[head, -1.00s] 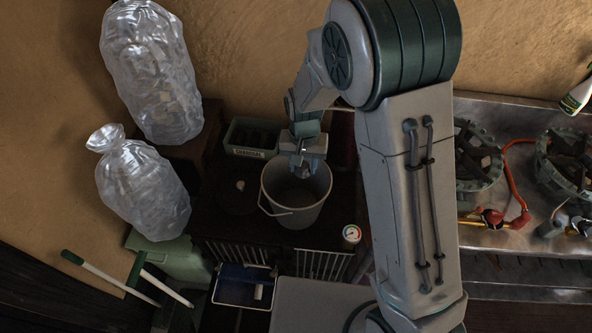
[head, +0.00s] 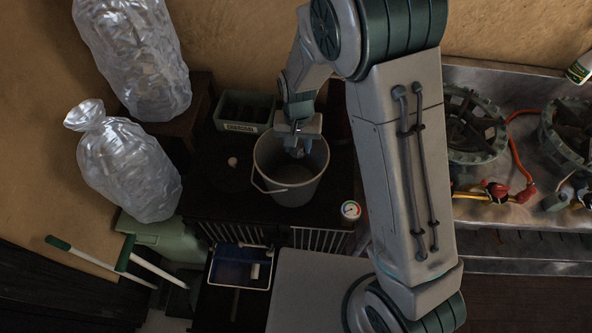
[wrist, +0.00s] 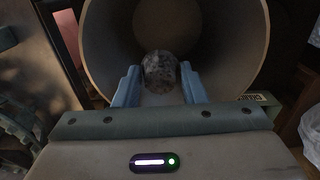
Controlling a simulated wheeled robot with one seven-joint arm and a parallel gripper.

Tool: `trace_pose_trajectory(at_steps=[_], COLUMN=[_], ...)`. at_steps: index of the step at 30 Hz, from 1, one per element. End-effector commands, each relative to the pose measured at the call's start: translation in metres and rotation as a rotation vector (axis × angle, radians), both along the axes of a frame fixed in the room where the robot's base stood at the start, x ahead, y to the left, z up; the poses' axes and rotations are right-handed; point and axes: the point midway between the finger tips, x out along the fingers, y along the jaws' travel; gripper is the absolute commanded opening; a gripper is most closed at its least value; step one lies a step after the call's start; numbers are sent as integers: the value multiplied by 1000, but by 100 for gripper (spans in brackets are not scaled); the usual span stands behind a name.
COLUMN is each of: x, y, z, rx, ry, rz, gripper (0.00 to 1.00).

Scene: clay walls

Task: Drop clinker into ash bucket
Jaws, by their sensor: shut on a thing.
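The clinker (wrist: 160,72) is a rough, dark grey speckled lump. It shows in the wrist view between the two blue fingers of my gripper (wrist: 158,84), which is shut on it. The ash bucket (head: 290,192) is a grey pail with a wire handle, standing upright on a dark surface. In the head view my gripper (head: 298,150) points down at the bucket's mouth, by its far rim. In the wrist view the bucket's inside (wrist: 215,40) lies beyond the clinker. The clinker cannot be made out clearly in the head view.
A green box labelled charcoal (head: 245,112) stands behind the bucket. A small pale lump (head: 232,162) and a round gauge (head: 351,211) flank it. Clear bags (head: 128,165) are at left, gas burners (head: 472,125) at right. A blue tray (head: 240,268) sits in front.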

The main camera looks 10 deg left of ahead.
Motion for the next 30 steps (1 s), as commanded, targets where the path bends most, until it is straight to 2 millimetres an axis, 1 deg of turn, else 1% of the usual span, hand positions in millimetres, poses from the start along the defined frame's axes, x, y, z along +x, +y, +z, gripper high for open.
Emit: trace_pose_trajectory(at_steps=[5, 6, 7, 8, 16, 20, 23, 26, 30], x=[0, 0, 0, 0, 0, 1, 1, 1, 2], y=[0, 0, 0, 0, 0, 1, 1, 1, 1], z=[1, 1, 1, 1, 1, 8, 21, 40, 73], rx=[0, 0, 0, 0, 0, 2, 4, 3, 4], ry=[0, -1, 0, 0, 0, -3, -5, -6, -6], rz=[-1, -1, -1, 0, 0, 0, 0, 0, 0], gripper=[13, 49, 57, 63, 63, 63, 63, 63, 63])
